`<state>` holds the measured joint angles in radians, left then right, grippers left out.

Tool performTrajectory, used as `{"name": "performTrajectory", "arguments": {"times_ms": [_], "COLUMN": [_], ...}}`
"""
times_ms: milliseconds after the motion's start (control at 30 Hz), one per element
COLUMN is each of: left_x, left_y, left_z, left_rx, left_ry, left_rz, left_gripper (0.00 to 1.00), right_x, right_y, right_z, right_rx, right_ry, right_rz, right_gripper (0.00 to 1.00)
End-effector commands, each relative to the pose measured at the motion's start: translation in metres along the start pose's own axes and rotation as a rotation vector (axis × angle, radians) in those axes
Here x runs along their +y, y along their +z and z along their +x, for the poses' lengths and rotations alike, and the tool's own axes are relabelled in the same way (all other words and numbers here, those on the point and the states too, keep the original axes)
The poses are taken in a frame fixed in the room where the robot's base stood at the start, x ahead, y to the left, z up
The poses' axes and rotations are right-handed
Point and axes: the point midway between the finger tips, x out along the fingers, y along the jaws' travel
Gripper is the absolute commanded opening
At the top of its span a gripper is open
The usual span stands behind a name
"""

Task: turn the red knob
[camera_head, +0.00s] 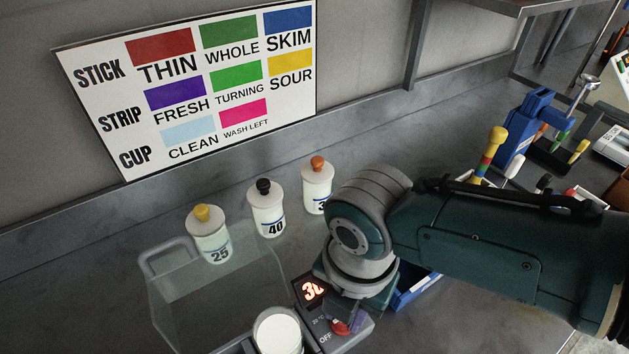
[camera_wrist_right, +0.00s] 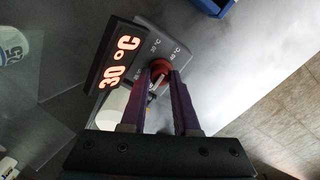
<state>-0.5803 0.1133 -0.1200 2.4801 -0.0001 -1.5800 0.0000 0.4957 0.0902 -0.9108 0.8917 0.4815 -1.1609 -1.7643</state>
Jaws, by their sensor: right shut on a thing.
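The red knob (camera_head: 339,328) is on the face of a dark control box (camera_head: 357,331) at the bottom middle of the head view. It also shows in the right wrist view (camera_wrist_right: 160,67). The box's lit display (camera_wrist_right: 119,62) reads 30 °C in the wrist view. "OFF" is printed near the knob in the head view. My right gripper (camera_wrist_right: 164,79) is shut on the red knob, with a purple finger on each side of it. The fingers hide part of the knob and its markings. My left gripper is not in view.
A white round container (camera_head: 278,333) stands left of the box, beside a clear tank (camera_head: 165,252). Bottles with a yellow (camera_head: 203,212), a black (camera_head: 264,186) and an orange (camera_head: 318,162) knob stand behind. A blue tray (camera_head: 415,288) lies partly under my right arm.

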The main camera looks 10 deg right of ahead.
Motion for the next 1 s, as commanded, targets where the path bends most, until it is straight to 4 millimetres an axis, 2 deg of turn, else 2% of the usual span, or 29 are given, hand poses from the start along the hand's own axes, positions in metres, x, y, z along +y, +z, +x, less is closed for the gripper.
{"name": "performTrajectory", "arguments": {"times_ms": [300, 333, 433, 733, 867, 1000], "left_x": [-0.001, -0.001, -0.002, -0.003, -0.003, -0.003], "left_y": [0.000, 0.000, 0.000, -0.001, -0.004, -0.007], "left_z": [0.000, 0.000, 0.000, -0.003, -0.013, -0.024], "left_rx": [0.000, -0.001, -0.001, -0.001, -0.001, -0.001], "left_ry": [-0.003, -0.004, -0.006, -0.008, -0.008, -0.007], "left_rz": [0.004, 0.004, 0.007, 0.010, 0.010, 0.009], "left_gripper": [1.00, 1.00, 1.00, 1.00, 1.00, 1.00], "right_x": [0.000, 0.000, 0.000, 0.000, 0.001, 0.001], "right_y": [0.000, 0.000, 0.000, 0.000, 0.000, 0.001], "right_z": [0.000, 0.000, 0.000, -0.005, -0.024, -0.052], "right_rx": [-0.001, -0.002, -0.001, -0.001, -0.001, -0.002], "right_ry": [0.000, 0.000, 0.000, 0.001, 0.003, 0.003], "right_rz": [-0.003, -0.003, -0.002, -0.001, -0.002, -0.003], "right_gripper": [0.00, 0.33, 0.42, 0.42, 0.42, 0.42]}}
